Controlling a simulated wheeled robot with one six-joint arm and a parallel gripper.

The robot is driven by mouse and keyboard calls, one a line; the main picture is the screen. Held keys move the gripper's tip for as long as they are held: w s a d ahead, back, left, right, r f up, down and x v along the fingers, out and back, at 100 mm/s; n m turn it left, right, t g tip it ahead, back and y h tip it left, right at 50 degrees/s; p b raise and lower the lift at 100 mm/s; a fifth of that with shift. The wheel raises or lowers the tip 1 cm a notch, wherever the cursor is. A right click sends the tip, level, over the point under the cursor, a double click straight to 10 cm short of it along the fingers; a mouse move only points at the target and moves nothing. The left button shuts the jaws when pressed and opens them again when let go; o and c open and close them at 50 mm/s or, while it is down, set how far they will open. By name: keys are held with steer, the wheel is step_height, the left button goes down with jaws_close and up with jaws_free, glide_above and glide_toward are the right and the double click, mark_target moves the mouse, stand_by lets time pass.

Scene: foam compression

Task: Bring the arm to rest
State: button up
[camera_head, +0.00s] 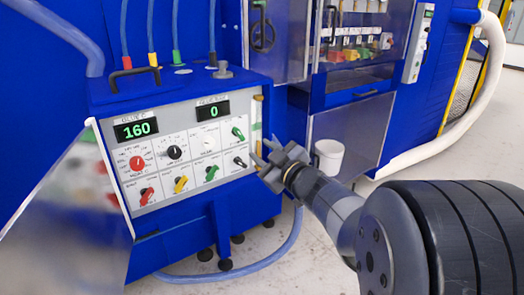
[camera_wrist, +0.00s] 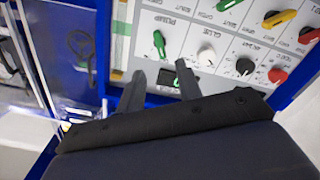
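My gripper (camera_head: 261,151) is in front of the right edge of a control panel (camera_head: 206,146) in the head view. In the wrist view its two dark fingers (camera_wrist: 160,72) are spread apart with nothing held between them. The panel is upside down there, with a green switch (camera_wrist: 158,40) just beyond the fingertips and a white knob (camera_wrist: 207,55) to the right. I cannot tell whether a fingertip touches the panel. My arm reaches in from the lower right of the head view.
The panel's displays read 160 (camera_head: 136,130) and 0 (camera_head: 213,110). Its face carries several coloured knobs, including a red one (camera_head: 137,163). A blue machine (camera_head: 345,97) with a white bucket (camera_head: 328,157) stands behind. A blue hose (camera_head: 272,257) lies on the floor. Grey floor shows in front.

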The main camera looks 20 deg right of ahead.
mark_target(241, 135)
steer(key=b+x, duration=0.1)
steer(key=x, duration=1)
steer(key=shift+f, duration=0.1)
steer(key=shift+s+m, duration=0.1)
steer(key=shift+m, duration=0.7)
